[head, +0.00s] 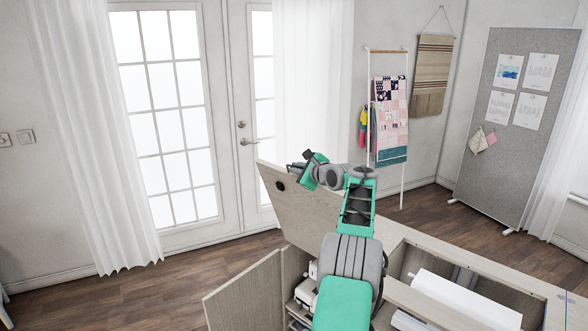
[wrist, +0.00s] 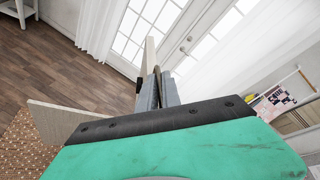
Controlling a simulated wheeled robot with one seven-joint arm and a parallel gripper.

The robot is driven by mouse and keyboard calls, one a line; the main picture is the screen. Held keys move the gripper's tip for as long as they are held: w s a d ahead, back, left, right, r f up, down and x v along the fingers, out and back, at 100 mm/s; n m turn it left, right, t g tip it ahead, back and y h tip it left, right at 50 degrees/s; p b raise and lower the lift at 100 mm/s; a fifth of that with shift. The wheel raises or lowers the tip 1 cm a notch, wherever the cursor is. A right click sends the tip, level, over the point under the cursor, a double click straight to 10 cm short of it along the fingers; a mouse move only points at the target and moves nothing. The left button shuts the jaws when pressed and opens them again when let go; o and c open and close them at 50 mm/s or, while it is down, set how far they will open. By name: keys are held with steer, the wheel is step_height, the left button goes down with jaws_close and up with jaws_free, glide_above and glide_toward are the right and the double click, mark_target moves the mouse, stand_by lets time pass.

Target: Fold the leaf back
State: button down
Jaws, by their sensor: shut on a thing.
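The pale wooden leaf (head: 300,208) of the sewing cabinet stands tilted up at the left end of the cabinet top, with a dark round spot near its upper left corner. My gripper (head: 295,167) is at the leaf's upper edge, reaching over from the right. In the wrist view, the fingers (wrist: 156,92) are closed together around the leaf's edge (wrist: 149,52), which shows as a thin pale strip. The exact contact is partly hidden by the fingers and my wrist. The lower part of the leaf is hidden behind my arm.
An open cabinet door (head: 243,291) sticks out at the lower left. Glazed doors (head: 170,120) and curtains are behind. A quilt rack (head: 388,115) and grey pinboard (head: 512,120) stand back right. Floor left is clear.

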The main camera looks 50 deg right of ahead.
steer(key=shift+a, duration=0.1)
steer(key=c, duration=1.7)
jaws_free()
steer(key=shift+w, duration=0.15)
steer(key=shift+o, duration=0.8)
steer(key=shift+d, duration=0.2)
